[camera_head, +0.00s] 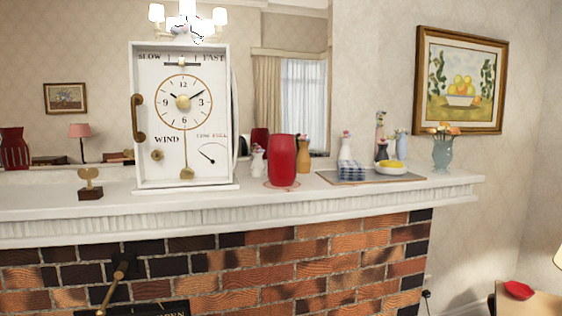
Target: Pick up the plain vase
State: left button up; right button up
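A plain red vase (282,161) stands upright on the white mantel shelf, right of the clock, on a small round mat with a red rim. Its surface is smooth and glossy. A second red vase (14,149), with dark vertical stripes, is at the far left edge; I cannot tell if it stands on the shelf or is a reflection. Neither of my grippers is in the head view. Nothing touches the plain vase except the mat under it.
A large white clock box (184,115) stands left of the vase, with a small brass trophy (90,184) beyond. Right are a tray (415,179) with bottles and a blue-grey flower vase (442,154). A mirror (300,70) backs the shelf (120,209), above brickwork (330,268).

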aim_at(282, 149)
jog(key=l+z, duration=0.4)
jog(key=l, duration=0.2)
jog(key=l+z, duration=0.45)
jog(key=l, duration=0.1)
